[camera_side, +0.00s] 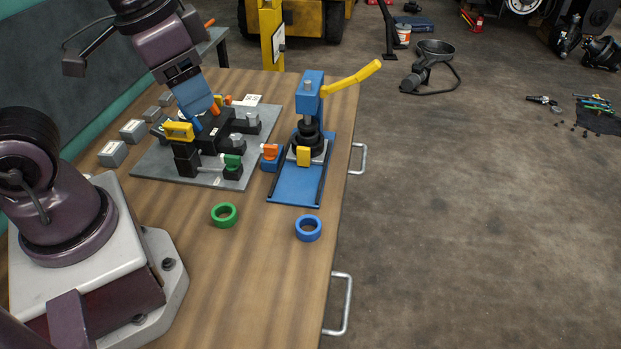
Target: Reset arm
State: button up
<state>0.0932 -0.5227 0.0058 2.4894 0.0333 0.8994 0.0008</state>
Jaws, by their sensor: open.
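My gripper (207,121) is at the upper left, pointing down over the black fixture (212,138) on the grey plate (150,165). Its blue fingers stand apart, one near an orange part and one lower at the left. I cannot tell whether they touch the fixture. I see nothing held between them. My arm reaches in from the top left.
A blue press (311,88) with a yellow lever (352,77) stands right of the plate. A green ring (224,209) and a blue ring (308,221) lie in front. Grey blocks (112,153) line the left. The front right of the wooden table (265,290) is clear.

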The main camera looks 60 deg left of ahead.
jog(key=r, duration=0.1)
jog(key=a+r+t, duration=0.1)
jog(key=s+r+n+t, duration=0.1)
jog(key=r, duration=0.1)
jog(key=shift+a+r, duration=0.1)
jog(key=shift+a, duration=0.1)
jog(key=shift+c, duration=0.4)
dwell(1.6)
